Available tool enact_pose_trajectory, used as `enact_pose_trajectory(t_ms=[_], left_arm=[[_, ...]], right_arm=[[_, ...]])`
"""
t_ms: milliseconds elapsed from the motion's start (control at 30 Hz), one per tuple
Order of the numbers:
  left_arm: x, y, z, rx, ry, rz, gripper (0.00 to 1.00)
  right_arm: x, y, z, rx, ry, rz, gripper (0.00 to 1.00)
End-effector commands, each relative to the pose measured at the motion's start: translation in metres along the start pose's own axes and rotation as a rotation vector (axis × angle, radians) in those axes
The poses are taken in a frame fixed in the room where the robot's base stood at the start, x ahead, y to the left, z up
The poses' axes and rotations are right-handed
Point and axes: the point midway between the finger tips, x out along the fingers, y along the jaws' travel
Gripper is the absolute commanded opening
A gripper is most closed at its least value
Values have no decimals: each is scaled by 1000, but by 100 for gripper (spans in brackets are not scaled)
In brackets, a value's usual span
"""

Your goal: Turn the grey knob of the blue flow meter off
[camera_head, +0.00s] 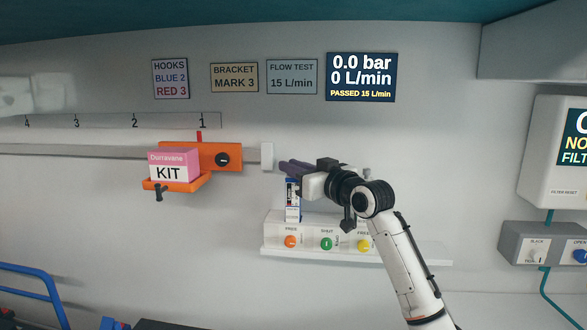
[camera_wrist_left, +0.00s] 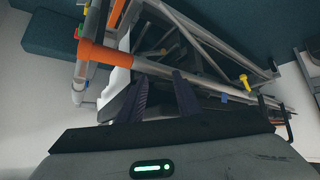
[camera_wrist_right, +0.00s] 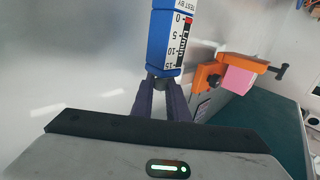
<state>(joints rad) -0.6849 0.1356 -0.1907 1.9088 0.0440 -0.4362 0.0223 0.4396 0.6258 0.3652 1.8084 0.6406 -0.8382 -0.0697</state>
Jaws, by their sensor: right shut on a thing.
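The blue flow meter (camera_head: 292,205) stands upright on the white panel in the head view, partly hidden by my right gripper. The right wrist view shows its blue body (camera_wrist_right: 166,50) with a white scale. The grey knob (camera_wrist_right: 161,83) is mostly hidden between my right fingertips. My right gripper (camera_head: 284,168) is shut on it, with its purple fingers on either side. The wall display (camera_head: 361,77) reads 0.0 bar, 0 L/min and PASSED 15 L/min. My left gripper (camera_wrist_right: 0,0) is not seen there; in the left wrist view its fingers (camera_wrist_left: 163,90) are apart and empty.
An orange bracket (camera_head: 218,157) with a pink and white KIT box (camera_head: 174,165) hangs on the rail left of the meter. Orange, green and yellow buttons (camera_head: 326,243) sit on the panel below. A stretcher-like frame (camera_wrist_left: 200,60) shows in the left wrist view.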

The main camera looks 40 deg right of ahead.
Motion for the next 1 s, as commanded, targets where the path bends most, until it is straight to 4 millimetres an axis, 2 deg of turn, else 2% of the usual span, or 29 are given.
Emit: enact_pose_trajectory(t_ms=[433,467,567,867,1000], left_arm=[[0,0,0,0,0,0,31],[0,0,0,0,0,0,31],[0,0,0,0,0,0,31],[0,0,1,0,0,0,31],[4,0,4,0,0,0,31]], right_arm=[[0,0,2,2,-4,-10,0],[0,0,2,2,-4,-10,17],[0,0,2,2,-4,-10,33],[-1,0,2,1,-2,-10,33],[-13,0,3,1,-3,-10,33]])
